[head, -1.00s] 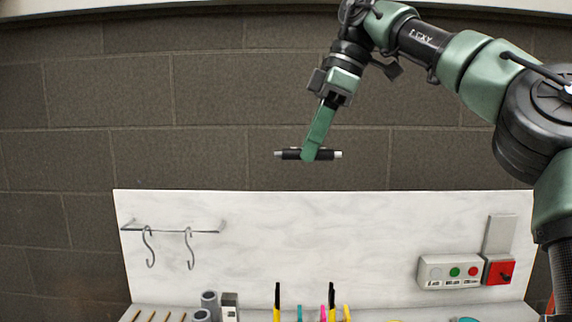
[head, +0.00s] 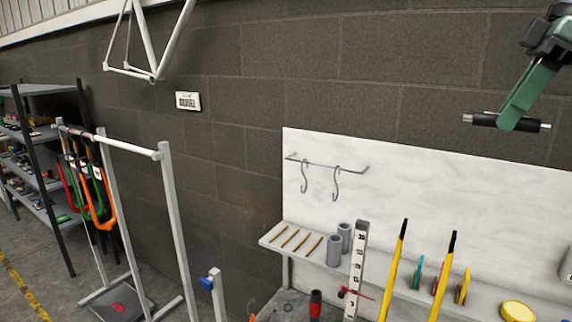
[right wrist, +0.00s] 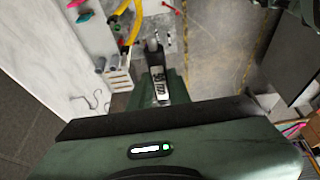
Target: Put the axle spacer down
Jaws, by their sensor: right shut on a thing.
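My right gripper (head: 512,124) hangs at the top right of the head view, its green fingers shut on the axle spacer (head: 484,119). The spacer is a dark cylinder with silver ends, held roughly level, sticking out on both sides of the fingers. It is in the air in front of the block wall, above the white backboard's top edge. In the right wrist view the green fingers point away over a grey floor; which part there is the spacer is hard to tell. My left gripper is not in view.
Below the white backboard (head: 400,180) runs a shelf with grey cylinders (head: 334,250), a numbered upright scale (head: 356,275), yellow tools (head: 394,268) and a yellow disc (head: 517,311). Two hooks hang from a rail (head: 330,163). At left stand a white frame rack (head: 180,230) and shelving (head: 50,90).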

